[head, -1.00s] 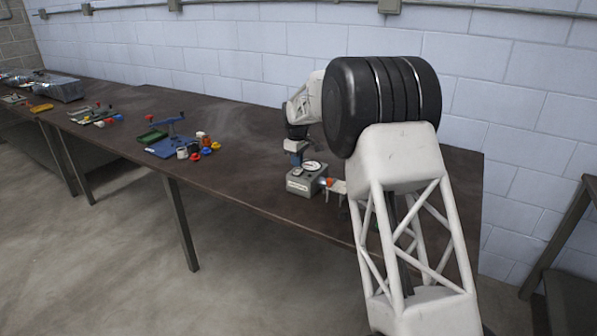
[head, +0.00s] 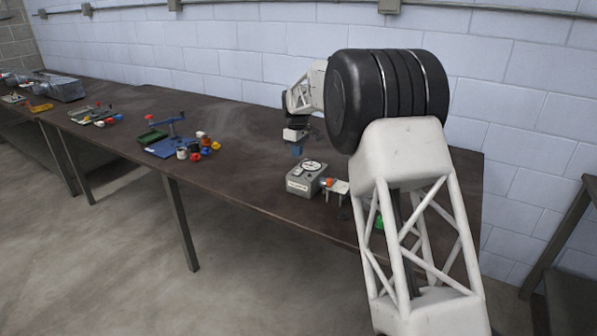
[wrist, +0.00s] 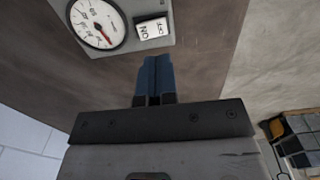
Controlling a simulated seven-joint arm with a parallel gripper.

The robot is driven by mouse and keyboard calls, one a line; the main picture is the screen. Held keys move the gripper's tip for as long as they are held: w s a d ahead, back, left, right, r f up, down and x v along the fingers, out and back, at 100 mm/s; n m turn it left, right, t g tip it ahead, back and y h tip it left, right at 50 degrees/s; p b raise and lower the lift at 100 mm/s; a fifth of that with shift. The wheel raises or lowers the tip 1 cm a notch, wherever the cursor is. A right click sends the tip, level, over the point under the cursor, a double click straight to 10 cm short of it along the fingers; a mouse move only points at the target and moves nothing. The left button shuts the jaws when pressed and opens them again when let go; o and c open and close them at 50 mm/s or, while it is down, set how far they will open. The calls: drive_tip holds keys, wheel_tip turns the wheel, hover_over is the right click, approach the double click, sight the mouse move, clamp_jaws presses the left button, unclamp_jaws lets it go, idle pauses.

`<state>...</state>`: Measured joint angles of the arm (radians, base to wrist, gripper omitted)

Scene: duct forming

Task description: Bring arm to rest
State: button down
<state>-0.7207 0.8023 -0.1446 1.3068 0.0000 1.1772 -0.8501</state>
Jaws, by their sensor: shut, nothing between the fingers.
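My gripper (head: 297,151) is above the dark table (head: 250,165), just behind a grey box (head: 305,180) with a round dial. In the wrist view its two blue fingers (wrist: 155,62) are together with nothing between them. That view shows part of the grey box (wrist: 165,8) beyond the fingertips, with the dial (wrist: 97,20) and a black-and-white switch (wrist: 152,28). The fingers appear apart from the box. My arm's large links cover the right part of the table.
A small white stand (head: 338,187) with an orange piece is right of the box. A green thing (head: 379,222) is partly hidden by my arm. The table between is clear. The wall (head: 240,50) is behind.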

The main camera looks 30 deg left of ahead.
idle(0.3)
drive_tip(key=s+d+r+m, duration=0.15)
drive_tip(key=d+r, duration=0.45)
drive_tip(key=d, duration=0.6)
drive_tip(key=s+d+r+m, duration=0.1)
drive_tip(key=d+r+m, duration=0.2)
drive_tip(key=d+r, duration=0.65)
drive_tip(key=s+d+r+m, duration=0.2)
drive_tip(key=s+d, duration=0.2)
drive_tip(key=d, duration=0.4)
drive_tip(key=s+d+r+m+t, duration=0.1)
drive_tip(key=s+d, duration=0.3)
drive_tip(key=d, duration=0.4)
drive_tip(key=s+d+r+m, duration=0.2)
drive_tip(key=s+d, duration=0.2)
drive_tip(key=d, duration=0.5)
drive_tip(key=s+d+f+m+t, duration=0.1)
drive_tip(key=s+d+m, duration=0.3)
drive_tip(key=s+d, duration=1.3)
drive_tip(key=s+d+f+m, duration=0.2)
drive_tip(key=s+d+f, duration=0.2)
drive_tip(key=s, duration=0.6)
drive_tip(key=s+d+f+m, duration=0.2)
drive_tip(key=s+d+f, duration=0.2)
drive_tip(key=s, duration=0.6)
drive_tip(key=shift+s+d+m+t, duration=0.2)
drive_tip(key=shift+m+t, duration=0.1)
drive_tip(key=shift+m, duration=0.05)
